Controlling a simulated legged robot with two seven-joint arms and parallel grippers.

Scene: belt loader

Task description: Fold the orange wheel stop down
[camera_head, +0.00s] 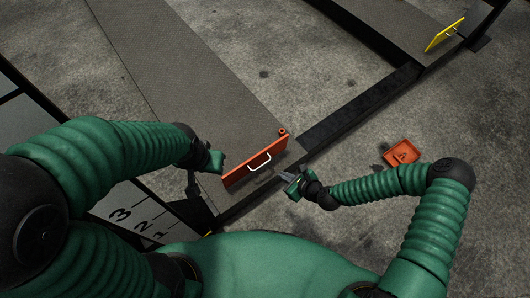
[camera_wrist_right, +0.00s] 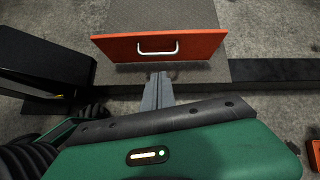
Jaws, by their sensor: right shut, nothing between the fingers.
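The orange wheel stop (camera_head: 238,174) is a flat plate standing up across the near end of a grey ramp, with a white handle (camera_head: 259,162) on its face. It also shows upright in the right wrist view (camera_wrist_right: 115,47), with the handle near the top middle. My right gripper (camera_head: 289,192) is shut and empty, just in front of the plate and below the handle, apart from it as far as I can see. Its fingers (camera_wrist_right: 159,88) point at the plate in the wrist view. My left gripper (camera_head: 205,172) is at the plate's left end; its fingers are unclear.
A second ramp at top right carries a yellow stop (camera_head: 445,34), also standing up. An orange wedge-like block (camera_head: 402,153) lies on the concrete floor to the right. A dark beam (camera_head: 350,112) runs beside the ramp end. Numbered markings (camera_head: 140,215) show at lower left.

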